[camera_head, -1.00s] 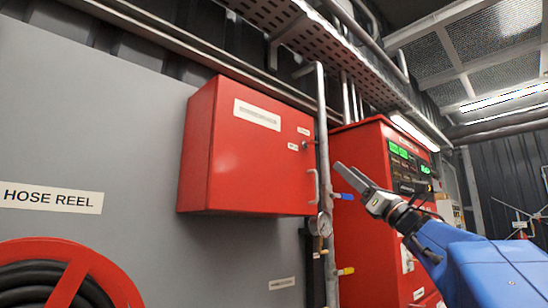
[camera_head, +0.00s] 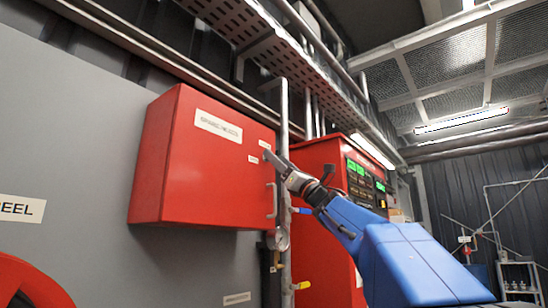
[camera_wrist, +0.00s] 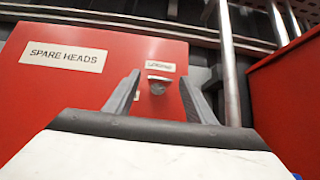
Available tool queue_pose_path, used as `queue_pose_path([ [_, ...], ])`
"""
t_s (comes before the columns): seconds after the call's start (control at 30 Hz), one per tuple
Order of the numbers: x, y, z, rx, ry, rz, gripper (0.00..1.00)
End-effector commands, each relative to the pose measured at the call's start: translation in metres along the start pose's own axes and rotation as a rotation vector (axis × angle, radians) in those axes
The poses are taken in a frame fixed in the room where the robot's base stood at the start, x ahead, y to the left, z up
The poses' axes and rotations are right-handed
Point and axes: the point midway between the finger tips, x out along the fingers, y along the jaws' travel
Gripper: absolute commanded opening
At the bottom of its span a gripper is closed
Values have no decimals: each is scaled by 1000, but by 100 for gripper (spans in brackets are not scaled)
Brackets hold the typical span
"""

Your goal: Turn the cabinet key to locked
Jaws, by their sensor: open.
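The red cabinet (camera_head: 195,165) hangs on the grey wall, its door shut, with a "SPARE HEADS" label that also reads in the wrist view (camera_wrist: 63,56). The cabinet key (camera_wrist: 158,84) shows in the wrist view as a small grey metal piece on the door, just below a small white label (camera_wrist: 147,67). My gripper (camera_wrist: 160,92) is open, its two fingers on either side of the key in the picture. No contact is visible. In the head view my gripper (camera_head: 272,160) reaches the door's right side and hides the key.
A vertical pipe (camera_head: 284,120) runs close by the cabinet's right edge, with a gauge (camera_head: 279,239) and yellow-handled valve (camera_head: 301,285) lower down. The door handle (camera_head: 271,200) is below the gripper. A red control panel (camera_head: 318,235) stands to the right.

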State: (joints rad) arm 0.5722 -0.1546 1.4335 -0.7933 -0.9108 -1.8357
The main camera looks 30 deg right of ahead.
Motion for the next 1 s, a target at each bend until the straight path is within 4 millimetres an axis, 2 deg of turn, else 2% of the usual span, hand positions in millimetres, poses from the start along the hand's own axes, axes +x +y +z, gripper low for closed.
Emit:
queue_pose_path([
  [0.2, 20, 0, 0, 1, 0, 0, 50],
  [0.57, 24, 0, 0, 0, 0, -1, 50],
  [0.73, 23, 0, 0, 0, 0, -1, 9],
  [1.0, 24, 0, 0, 11, 0, -11, 9],
])
